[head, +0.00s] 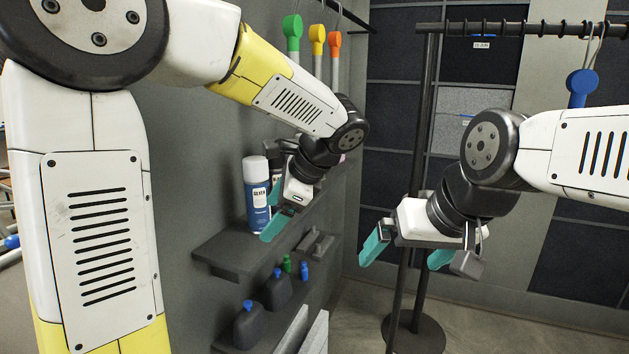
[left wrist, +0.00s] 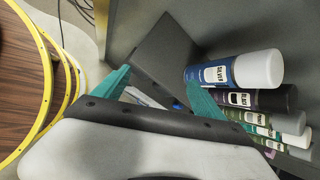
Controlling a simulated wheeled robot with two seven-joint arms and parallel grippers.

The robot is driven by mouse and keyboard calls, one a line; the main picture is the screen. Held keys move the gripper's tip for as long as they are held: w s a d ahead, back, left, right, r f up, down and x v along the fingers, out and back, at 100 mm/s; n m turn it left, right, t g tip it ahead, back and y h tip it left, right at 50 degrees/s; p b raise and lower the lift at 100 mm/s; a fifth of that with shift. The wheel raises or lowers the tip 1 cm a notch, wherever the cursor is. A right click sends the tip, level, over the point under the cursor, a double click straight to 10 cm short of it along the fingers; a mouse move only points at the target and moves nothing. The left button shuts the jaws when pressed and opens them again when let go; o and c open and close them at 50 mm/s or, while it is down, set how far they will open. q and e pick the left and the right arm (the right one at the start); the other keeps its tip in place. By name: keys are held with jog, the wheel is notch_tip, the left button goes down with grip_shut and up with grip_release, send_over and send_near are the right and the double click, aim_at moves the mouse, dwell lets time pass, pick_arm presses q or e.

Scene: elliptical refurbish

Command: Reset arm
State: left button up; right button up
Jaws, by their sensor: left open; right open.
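My left gripper (head: 280,222) is at the wall shelf, in front of and to the right of the blue and white spray can in the head view. In the left wrist view its two teal fingers (left wrist: 160,96) are spread apart with nothing held between them. The can labelled silver (left wrist: 232,71) lies just beyond the right finger there; whether they touch I cannot tell. My right gripper (head: 408,250) hangs at the right, in front of a black stand pole, its teal fingers wide apart and empty. My left arm crosses the upper left and hides part of the wall.
Several cans stand in a row (left wrist: 262,98) on the dark shelf (head: 228,256). Dark bottles (head: 277,290) with blue caps are on a lower shelf. Coloured-top hangers (head: 317,40) hang above. A black rack pole (head: 421,130) stands behind the right gripper. Floor shows at lower right.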

pick_arm(q)
jog(key=s+a+n+t+h, duration=0.1)
jog(key=s+n+h, duration=0.3)
jog(key=s+n, duration=0.4)
jog(key=s+a+n+t+h, duration=0.1)
jog(key=s+a+n+h, duration=0.3)
jog(key=s+n, duration=0.4)
jog(key=shift+a+r+t+h, duration=0.15)
jog(key=shift+a+t+h, duration=0.1)
jog(key=shift+t+h, duration=0.05)
